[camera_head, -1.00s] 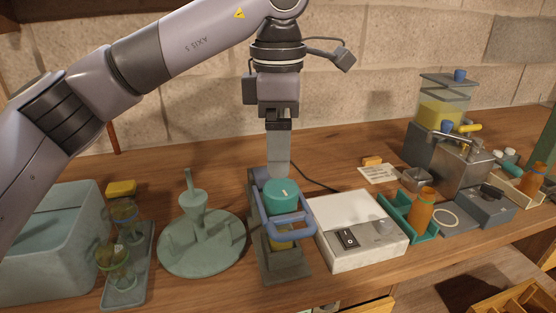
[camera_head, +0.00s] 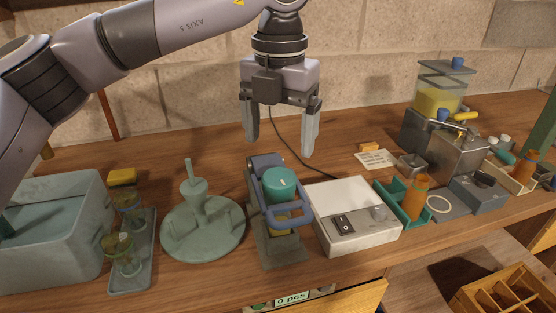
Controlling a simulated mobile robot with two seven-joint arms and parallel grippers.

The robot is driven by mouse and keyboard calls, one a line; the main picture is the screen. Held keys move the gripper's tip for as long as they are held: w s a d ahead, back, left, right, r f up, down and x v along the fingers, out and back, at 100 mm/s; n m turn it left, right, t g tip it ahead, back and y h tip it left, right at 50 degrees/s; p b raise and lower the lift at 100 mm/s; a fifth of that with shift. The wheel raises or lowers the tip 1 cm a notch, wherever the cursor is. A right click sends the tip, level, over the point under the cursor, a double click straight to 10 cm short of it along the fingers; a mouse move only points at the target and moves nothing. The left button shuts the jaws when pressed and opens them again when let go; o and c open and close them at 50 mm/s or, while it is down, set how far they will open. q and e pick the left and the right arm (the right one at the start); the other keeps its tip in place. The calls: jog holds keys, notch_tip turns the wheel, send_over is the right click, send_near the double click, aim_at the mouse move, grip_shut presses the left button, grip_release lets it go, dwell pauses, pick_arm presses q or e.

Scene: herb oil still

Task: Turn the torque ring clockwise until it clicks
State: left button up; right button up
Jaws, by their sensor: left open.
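A clamp stand (camera_head: 277,252) on the bench holds a vessel with a round teal cap (camera_head: 280,181) that bears a short white mark. A blue-grey looped handle (camera_head: 292,217) runs around the front of the cap. The torque ring appears to be at this cap, but I cannot tell its exact outline. Below the cap, a little yellow shows. My left gripper (camera_head: 280,147) hangs above and behind the stand, fingers pointing down and spread wide. It is empty and apart from the cap. My right gripper is out of view.
A white box with a black switch (camera_head: 344,224) stands close right of the stand. A green round base with a funnel (camera_head: 202,225) stands close left. A tray with jars (camera_head: 130,270) and a grey tub (camera_head: 50,255) are further left. A teal rack (camera_head: 384,197) is right.

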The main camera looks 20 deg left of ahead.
aim_at(278, 175)
pick_arm(q)
jog(key=n+p, duration=0.1)
jog(key=n, duration=0.5)
jog(key=shift+a+r+n, duration=0.1)
jog(key=shift+n, duration=0.2)
jog(key=n+p, duration=0.1)
jog(key=n, duration=0.4)
jog(key=shift+f+p, duration=0.6)
jog(key=shift+f, duration=3.15)
jog(key=shift+w, duration=0.1)
jog(key=c, duration=1.1)
jog(key=shift+o, duration=0.2)
